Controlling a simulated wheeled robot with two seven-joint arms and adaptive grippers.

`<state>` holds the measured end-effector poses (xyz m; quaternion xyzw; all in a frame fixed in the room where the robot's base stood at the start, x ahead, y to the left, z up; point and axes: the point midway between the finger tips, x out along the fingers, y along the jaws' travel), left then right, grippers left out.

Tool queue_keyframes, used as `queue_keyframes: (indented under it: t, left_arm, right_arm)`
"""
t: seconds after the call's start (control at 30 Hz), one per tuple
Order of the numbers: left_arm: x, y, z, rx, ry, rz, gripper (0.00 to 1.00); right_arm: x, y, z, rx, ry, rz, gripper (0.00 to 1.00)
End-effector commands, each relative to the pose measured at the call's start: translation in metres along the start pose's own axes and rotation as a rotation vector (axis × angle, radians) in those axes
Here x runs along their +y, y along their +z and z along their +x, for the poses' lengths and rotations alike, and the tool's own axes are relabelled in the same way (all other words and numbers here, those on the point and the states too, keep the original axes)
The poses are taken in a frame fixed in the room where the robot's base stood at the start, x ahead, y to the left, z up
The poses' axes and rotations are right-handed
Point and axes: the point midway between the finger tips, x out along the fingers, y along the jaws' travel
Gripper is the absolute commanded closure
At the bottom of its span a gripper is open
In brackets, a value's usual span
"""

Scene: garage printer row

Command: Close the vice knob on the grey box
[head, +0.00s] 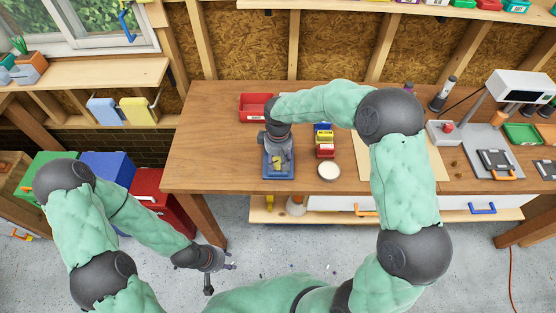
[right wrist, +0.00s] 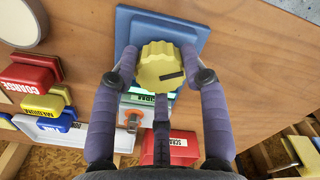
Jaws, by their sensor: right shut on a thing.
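The yellow vice knob (right wrist: 160,68) has a ridged rim and a dark line across its face. It sits above a blue base (right wrist: 200,40); the base also shows in the head view (head: 279,175). My right gripper (right wrist: 158,62) reaches down over it, its two side fingers closed against the knob's left and right sides. Its third finger lies below the knob in that view. Part of a grey box (right wrist: 131,116) shows under the knob, mostly hidden by the knob and fingers. My left gripper (head: 220,268) hangs empty and open in front of the bench, fingers apart.
A red bin (head: 255,105) stands behind the base. Several small coloured blocks (head: 325,150) and a round white-topped pot (head: 328,171) stand to its right. A board, a grey machine (head: 495,158) and a green tray are further right. The bench's left part is clear.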

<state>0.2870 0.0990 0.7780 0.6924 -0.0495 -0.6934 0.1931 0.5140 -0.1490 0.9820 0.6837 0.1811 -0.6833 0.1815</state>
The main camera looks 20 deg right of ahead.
Motion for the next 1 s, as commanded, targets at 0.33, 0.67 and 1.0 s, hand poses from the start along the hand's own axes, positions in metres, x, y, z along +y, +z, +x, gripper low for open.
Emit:
queue_keyframes:
  t: [0.33,0.67,1.0]
  left_arm:
    - [-0.0007,-0.0001,0.0019,0.0,0.0,0.0,0.6]
    - [-0.0007,-0.0001,0.0019,0.0,0.0,0.0,0.6]
    - [-0.0007,-0.0001,0.0019,0.0,0.0,0.0,0.6]
  right_arm:
    - [-0.0003,0.0016,0.0011,-0.005,-0.001,0.066,0.88]
    - [-0.0004,0.0019,0.0012,-0.006,-0.001,0.067,0.52]
    - [-0.0003,0.0008,0.0006,-0.003,-0.001,0.066,0.31]
